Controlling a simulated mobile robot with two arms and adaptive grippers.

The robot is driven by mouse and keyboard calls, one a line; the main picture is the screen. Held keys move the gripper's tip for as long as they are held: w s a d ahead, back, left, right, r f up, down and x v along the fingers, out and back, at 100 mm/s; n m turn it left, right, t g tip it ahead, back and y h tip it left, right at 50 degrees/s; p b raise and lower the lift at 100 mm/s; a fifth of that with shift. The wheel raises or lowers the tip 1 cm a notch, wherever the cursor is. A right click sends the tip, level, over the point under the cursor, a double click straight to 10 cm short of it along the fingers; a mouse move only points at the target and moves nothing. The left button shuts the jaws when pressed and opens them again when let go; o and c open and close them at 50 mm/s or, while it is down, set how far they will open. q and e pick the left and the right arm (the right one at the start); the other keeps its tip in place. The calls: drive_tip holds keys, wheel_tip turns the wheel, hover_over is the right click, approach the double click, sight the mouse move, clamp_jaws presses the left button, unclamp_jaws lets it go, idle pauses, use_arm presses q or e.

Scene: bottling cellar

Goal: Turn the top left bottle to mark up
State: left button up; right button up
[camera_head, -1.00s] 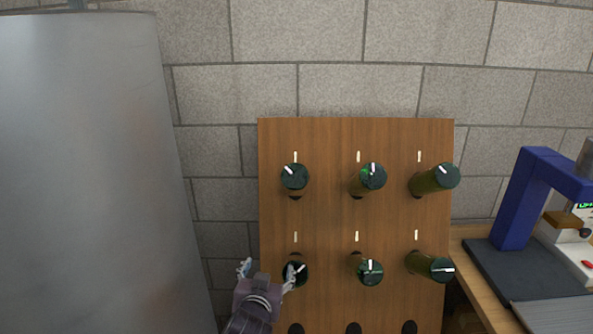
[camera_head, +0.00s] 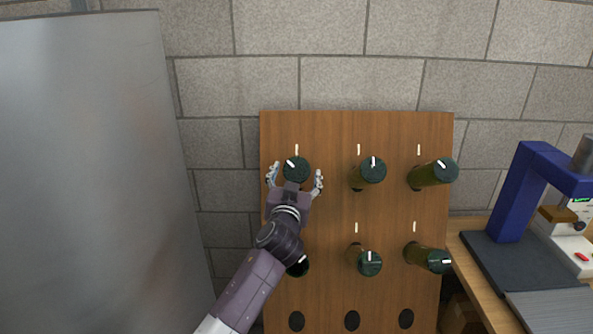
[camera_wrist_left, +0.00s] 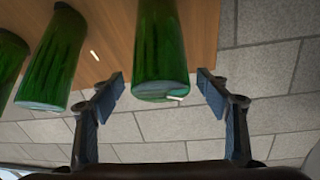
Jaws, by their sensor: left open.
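The top left bottle (camera_head: 297,168) sticks out of the wooden rack, its dark round base facing me. A white mark on its base points up and to the left, while the white line on the board (camera_head: 297,150) above it is upright. My left gripper (camera_head: 295,178) is open, with one finger on each side of the bottle. In the left wrist view, the green bottle (camera_wrist_left: 160,55) stands between the open fingers (camera_wrist_left: 163,95), with gaps visible on both sides. Its white mark shows at the lower right of its base. The right gripper is not in view.
The wooden rack (camera_head: 330,215) holds other bottles: top middle (camera_head: 370,171), top right (camera_head: 435,174), lower left (camera_head: 298,267), lower middle (camera_head: 368,262) and lower right (camera_head: 430,258). My arm partly hides the lower left one. A blue device (camera_head: 521,195) stands at right; a metal tank (camera_head: 85,180) fills the left.

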use_arm(q)
drive_tip(key=shift+w, duration=0.45)
drive_tip(key=c, duration=1.2)
drive_tip(key=shift+o, duration=0.2)
drive_tip(key=shift+r+m+h+p, duration=0.15)
drive_tip(key=shift+m+h+p, duration=0.2)
drive_tip(key=shift+p, duration=0.5)
drive_tip(key=m+g+h+p, duration=0.1)
drive_tip(key=m+h+p, duration=0.1)
drive_tip(key=p, duration=0.3)
drive_tip(key=m+g+h+p, duration=0.1)
drive_tip(key=m+h+p, duration=0.1)
drive_tip(key=m+p, duration=0.3)
drive_tip(key=shift+a+r, duration=0.2)
drive_tip(key=shift+f+m+g+h+p, duration=0.15)
drive_tip(key=shift+m+g+h+p, duration=0.2)
drive_tip(key=shift+m+g, duration=0.35)
drive_tip(key=shift+f+m+g+h, duration=0.1)
drive_tip(key=shift+m+g+h, duration=0.25)
drive_tip(key=shift+m, duration=0.7)
drive_tip(key=shift+g, duration=0.25)
